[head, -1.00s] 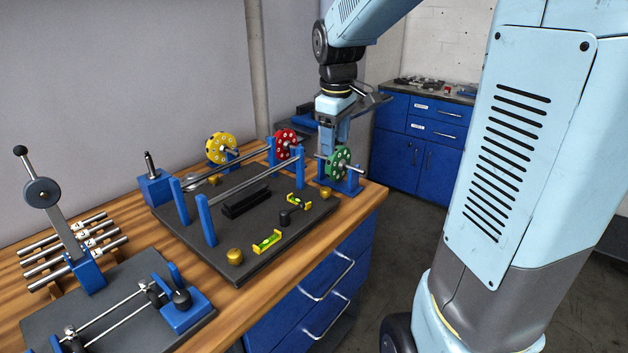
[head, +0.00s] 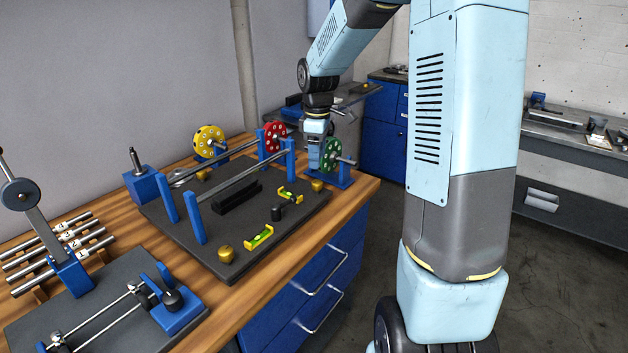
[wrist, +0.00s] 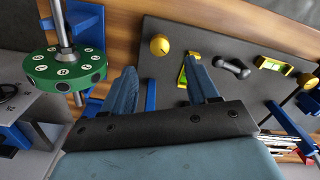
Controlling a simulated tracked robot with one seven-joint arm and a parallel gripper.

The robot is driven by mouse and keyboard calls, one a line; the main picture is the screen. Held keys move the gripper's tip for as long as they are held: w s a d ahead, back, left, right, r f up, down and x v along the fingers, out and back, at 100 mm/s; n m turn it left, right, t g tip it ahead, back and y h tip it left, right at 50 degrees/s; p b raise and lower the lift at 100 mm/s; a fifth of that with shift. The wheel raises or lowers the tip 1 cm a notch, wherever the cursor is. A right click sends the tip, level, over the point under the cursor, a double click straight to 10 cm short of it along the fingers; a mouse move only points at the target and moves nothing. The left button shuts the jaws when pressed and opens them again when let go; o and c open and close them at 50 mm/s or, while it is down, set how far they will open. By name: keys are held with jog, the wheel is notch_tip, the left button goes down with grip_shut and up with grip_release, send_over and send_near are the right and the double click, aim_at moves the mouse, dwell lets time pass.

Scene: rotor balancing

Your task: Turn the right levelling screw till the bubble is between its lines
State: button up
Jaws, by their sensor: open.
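The right levelling screw is a brass knob (head: 317,185) at the right end of the dark plate (head: 225,262); the wrist view shows it too (wrist: 159,46). A small yellow-framed level (head: 290,194) with a green vial sits near it, partly behind a finger in the wrist view (wrist: 183,75). Another level (head: 260,237) sits by the front-left brass knob (head: 226,253). The bubbles are too small to read. My gripper (wrist: 160,84) is open and empty, its fingers pointing toward the plate, with the right knob beyond the gap and apart from them. In the head view my gripper (head: 314,158) is above the plate's right end.
A green disc (head: 332,154) on a shaft stands close beside my gripper, also in the wrist view (wrist: 64,68). Blue posts (head: 290,158) carry rails over the plate. Red (head: 274,137) and yellow discs (head: 209,142) stand behind.

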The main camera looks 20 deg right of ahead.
aim_at(317, 182)
notch_tip(317, 182, down, 8)
jog(key=shift+f, duration=0.15)
dwell(0.4)
jog(key=c, duration=1)
jog(key=shift+a, duration=0.25)
jog(key=shift+c, duration=0.2)
jog(key=shift+d, duration=0.2)
